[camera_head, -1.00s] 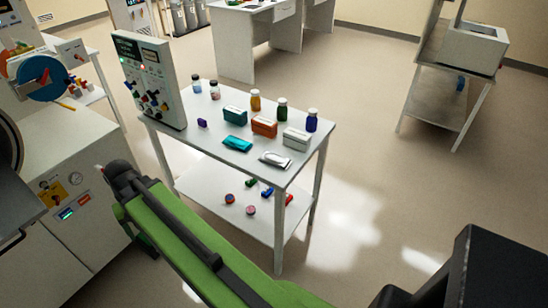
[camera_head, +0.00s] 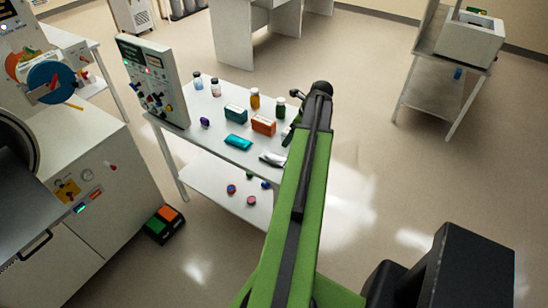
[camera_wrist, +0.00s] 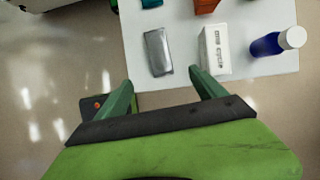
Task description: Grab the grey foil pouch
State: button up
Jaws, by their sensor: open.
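The grey foil pouch (camera_wrist: 159,53) lies flat near the front edge of the small white table in the wrist view. In the head view the pouch (camera_head: 271,158) is partly covered by my arm. My gripper (camera_wrist: 163,90) is open and empty, and its two green fingers point toward the table edge. The pouch appears beyond the fingertips, between their lines, and apart from them. In the head view my gripper's fingers are mostly hidden behind the arm.
A white box (camera_wrist: 215,49) stands just right of the pouch, near my right finger. A blue bottle with a white cap (camera_wrist: 268,45) is farther right. A teal pouch (camera_head: 238,142) and an orange box (camera_head: 263,124) lie nearby on the white table (camera_head: 210,138).

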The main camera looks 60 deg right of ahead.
jog(key=b, duration=1.1)
send_near(274, 157)
notch_tip(274, 157, down, 3)
jog(key=shift+w+f, duration=0.15)
jog(key=shift+w+a+f, duration=0.1)
jog(key=shift+w+f, duration=0.05)
jog(key=shift+w, duration=0.1)
jog(key=b+x, duration=0.4)
jog(key=x, duration=0.1)
jog(key=shift+w, duration=0.3)
jog(key=shift+a+r, duration=0.1)
jog(key=shift+r, duration=0.1)
jog(key=c, duration=1.5)
jog(key=shift+c, duration=0.2)
